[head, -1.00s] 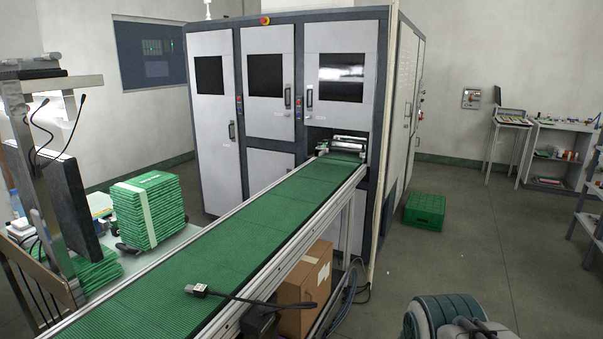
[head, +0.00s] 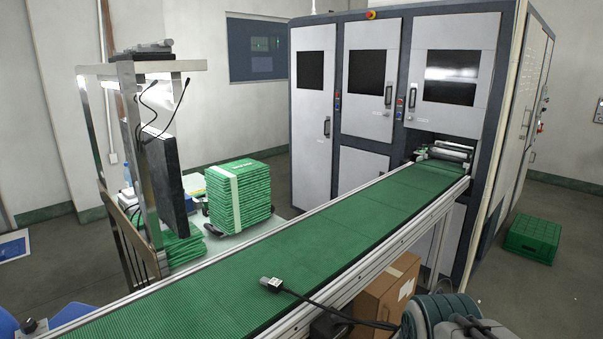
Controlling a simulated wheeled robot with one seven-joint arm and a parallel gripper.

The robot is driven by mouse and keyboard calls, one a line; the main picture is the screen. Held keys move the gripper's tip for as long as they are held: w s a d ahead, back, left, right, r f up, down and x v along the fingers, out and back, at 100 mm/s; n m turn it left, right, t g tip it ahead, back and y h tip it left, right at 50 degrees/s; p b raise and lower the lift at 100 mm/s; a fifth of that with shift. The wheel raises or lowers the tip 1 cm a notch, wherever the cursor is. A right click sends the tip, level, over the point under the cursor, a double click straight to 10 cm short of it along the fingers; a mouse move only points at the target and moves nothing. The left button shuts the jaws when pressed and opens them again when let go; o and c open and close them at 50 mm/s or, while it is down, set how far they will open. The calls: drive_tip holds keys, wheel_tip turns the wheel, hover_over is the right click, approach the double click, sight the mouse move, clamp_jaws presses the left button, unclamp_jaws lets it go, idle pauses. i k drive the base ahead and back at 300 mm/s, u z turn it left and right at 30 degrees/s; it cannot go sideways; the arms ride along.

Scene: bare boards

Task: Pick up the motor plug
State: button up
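The motor plug (head: 272,284) is a small grey-and-black connector. It lies on the near part of the green conveyor belt (head: 350,243) in the head view. Its black cable runs to the right across the belt and over the side rail. Part of my arm shows at the bottom right, to the right of the plug and apart from it. My gripper is not in view.
A cardboard box (head: 385,292) stands beside the conveyor, close to my arm. A metal frame with a dark monitor (head: 163,188) and stacked green trays (head: 240,197) are on the left. The machine cabinet (head: 408,105) closes the far end. A green crate (head: 533,238) sits on the floor at right.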

sight(274, 285)
drive_tip(key=u, duration=0.2)
drive_tip(key=k, duration=0.45)
drive_tip(key=u, duration=1)
drive_tip(key=i, duration=0.85)
drive_tip(key=z, duration=0.4)
